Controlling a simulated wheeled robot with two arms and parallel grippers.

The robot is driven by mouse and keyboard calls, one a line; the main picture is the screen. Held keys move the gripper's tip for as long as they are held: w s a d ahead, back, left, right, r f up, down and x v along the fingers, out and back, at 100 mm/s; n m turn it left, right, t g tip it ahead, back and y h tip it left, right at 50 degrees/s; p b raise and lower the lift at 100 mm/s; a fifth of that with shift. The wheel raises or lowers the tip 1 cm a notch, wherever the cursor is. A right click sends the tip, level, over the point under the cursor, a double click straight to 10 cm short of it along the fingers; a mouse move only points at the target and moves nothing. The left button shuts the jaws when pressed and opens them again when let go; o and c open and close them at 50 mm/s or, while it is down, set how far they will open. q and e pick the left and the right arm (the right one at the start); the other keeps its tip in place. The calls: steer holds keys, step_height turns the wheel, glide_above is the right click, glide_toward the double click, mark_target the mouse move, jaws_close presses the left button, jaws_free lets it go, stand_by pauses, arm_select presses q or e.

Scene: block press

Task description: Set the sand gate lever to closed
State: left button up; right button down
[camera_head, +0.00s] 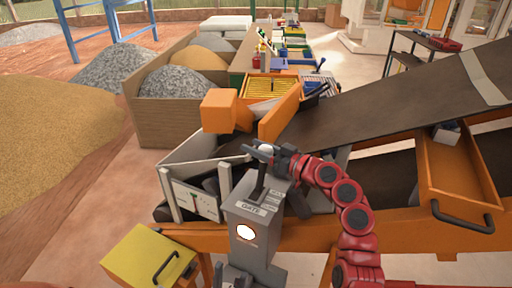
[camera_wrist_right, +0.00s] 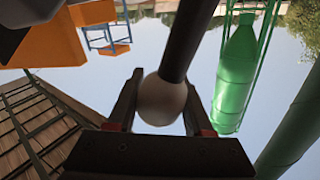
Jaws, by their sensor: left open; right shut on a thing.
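The gate control (camera_head: 250,217) is a grey box marked GATE with a round white light on its front and small labels, too small to read, on top. Its dark lever (camera_head: 259,183) stands nearly upright, leaning slightly right. My right gripper (camera_head: 264,153) is at the lever's top, shut on its knob. In the right wrist view, the pale ball knob (camera_wrist_right: 161,99) sits between both fingers, with the dark rod running up out of view.
A yellow box (camera_head: 148,262) with a dark handle is left of the control. The dark conveyor belt (camera_head: 372,104) rises to the right behind it. An orange tray (camera_head: 458,180) with a handle is at the right. Bins of gravel and sand (camera_head: 150,117) stand further back.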

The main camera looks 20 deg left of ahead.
steer(key=s+a+n+y+b, duration=0.1)
steer(key=s+n+b, duration=0.8)
steer(key=b, duration=1.7)
steer(key=shift+s+y+b, duration=0.3)
steer(key=shift+s+y, duration=0.1)
steer(key=shift+s, duration=0.7)
steer(key=shift+a, duration=0.1)
steer(key=shift+c, duration=1.6)
jaws_free()
steer(key=shift+r, duration=0.15)
steer(key=v, duration=1.7)
steer(key=shift+w+d+b, duration=0.15)
steer(key=shift+d+b, duration=0.15)
steer(key=shift+b, duration=0.15)
